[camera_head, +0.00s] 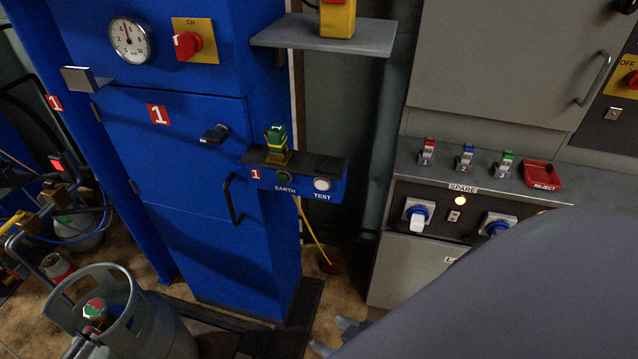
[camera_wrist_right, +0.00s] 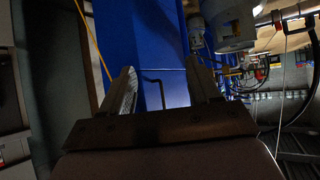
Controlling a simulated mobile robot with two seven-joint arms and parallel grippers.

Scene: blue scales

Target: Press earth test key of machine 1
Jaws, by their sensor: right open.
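The blue machine 1 cabinet (camera_head: 185,120) has a small blue control box (camera_head: 335,187) on its right side, labelled 1, EARTH and TEST. The box front carries a green button (camera_head: 284,177) above EARTH and a white button (camera_head: 322,184) above TEST. A green and yellow part (camera_head: 277,140) with a brass base stands on top of the box. My right gripper (camera_head: 335,338) shows its fingertips at the bottom of the head view, below and apart from the box. In the wrist view the right gripper (camera_wrist_right: 162,85) is open and empty, facing blue panels. My left gripper is out of view.
A grey console (camera_head: 480,190) with several switches and a red REJECT tray (camera_head: 541,175) stands right. A grey gas cylinder (camera_head: 130,315) stands lower left. A grey shelf (camera_head: 330,38) juts out above the box. A black handle (camera_head: 232,200) protrudes from the cabinet.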

